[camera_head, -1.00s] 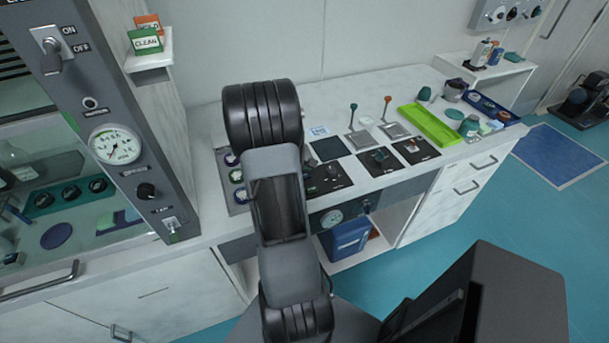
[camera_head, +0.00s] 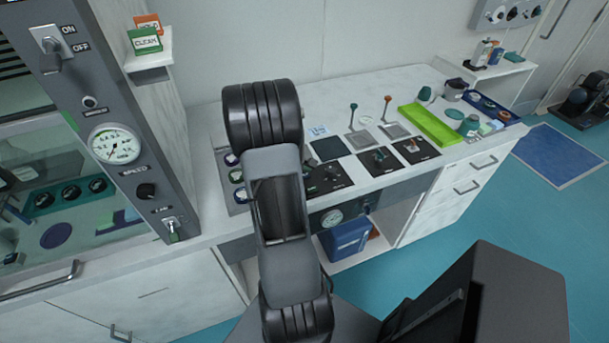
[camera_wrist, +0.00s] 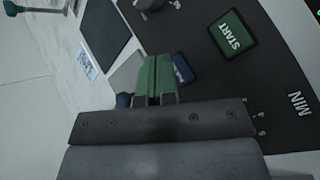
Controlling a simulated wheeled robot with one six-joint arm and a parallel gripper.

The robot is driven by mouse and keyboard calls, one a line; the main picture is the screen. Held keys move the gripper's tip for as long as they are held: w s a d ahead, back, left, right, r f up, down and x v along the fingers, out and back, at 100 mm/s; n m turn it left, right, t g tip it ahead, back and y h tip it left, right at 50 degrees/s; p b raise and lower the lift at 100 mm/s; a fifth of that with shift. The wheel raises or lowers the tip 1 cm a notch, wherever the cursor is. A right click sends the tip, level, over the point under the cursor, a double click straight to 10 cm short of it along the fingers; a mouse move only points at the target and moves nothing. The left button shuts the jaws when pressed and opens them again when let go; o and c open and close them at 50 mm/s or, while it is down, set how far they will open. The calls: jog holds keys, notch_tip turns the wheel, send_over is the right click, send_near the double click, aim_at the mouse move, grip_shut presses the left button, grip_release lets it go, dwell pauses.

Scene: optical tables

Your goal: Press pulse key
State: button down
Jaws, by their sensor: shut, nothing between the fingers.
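In the wrist view, my gripper (camera_wrist: 157,80) shows as two green fingertips pressed together over a dark panel (camera_wrist: 275,95). A small blue key (camera_wrist: 183,70) with white lettering sits right beside the fingertips, partly hidden by them. Its lettering is not fully readable, and I cannot tell whether the fingertips touch it. A green key marked START (camera_wrist: 233,33) lies further right on the same panel, clear of the fingertips. In the head view my arm hides the gripper and part of the dark panel (camera_head: 328,178).
A dark square mat (camera_wrist: 105,27) and a small label card (camera_wrist: 87,62) lie left of the panel in the wrist view. In the head view, two upright levers (camera_head: 353,108), (camera_head: 387,103) and a green tray (camera_head: 428,124) stand to the right along the bench.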

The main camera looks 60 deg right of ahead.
jog(key=shift+f+b, duration=0.8)
jog(key=shift+b, duration=0.1)
dwell(0.6)
jog(key=shift+s+a+f+b, duration=0.2)
jog(key=shift+f+b, duration=0.15)
jog(key=shift+f, duration=0.15)
dwell(0.5)
jog(key=shift+r, duration=0.1)
jog(key=shift+w+d+r+p, duration=0.15)
jog(key=shift+r+p, duration=0.4)
jog(key=shift+r, duration=0.45)
jog(key=shift+r+p, duration=1.85)
jog(key=shift+r, duration=0.6)
